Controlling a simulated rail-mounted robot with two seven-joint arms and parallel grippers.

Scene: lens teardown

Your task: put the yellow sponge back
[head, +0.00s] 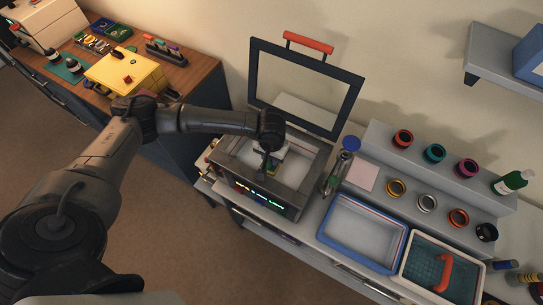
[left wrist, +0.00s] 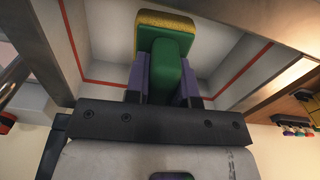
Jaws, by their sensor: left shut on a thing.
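My left gripper (head: 268,165) reaches down inside the open metal machine (head: 234,181), whose framed lid (head: 251,77) stands raised. In the left wrist view its two purple-grey fingers close on a green grip. A yellow sponge (left wrist: 165,20) with a green layer sits at the far end of this grip, between the fingers and the inner walls. The walls carry a red line. I cannot tell whether the sponge touches the machine's floor. In the head view the arm mostly hides the sponge. My right gripper is not in view.
Right of the machine are a blue-rimmed tray (head: 362,239), a white-rimmed bin (head: 420,265) with a red handle inside, and a grey stepped stand (head: 445,181) with several coloured rings. A yellow box (head: 124,76) stands on the wooden desk at the back left.

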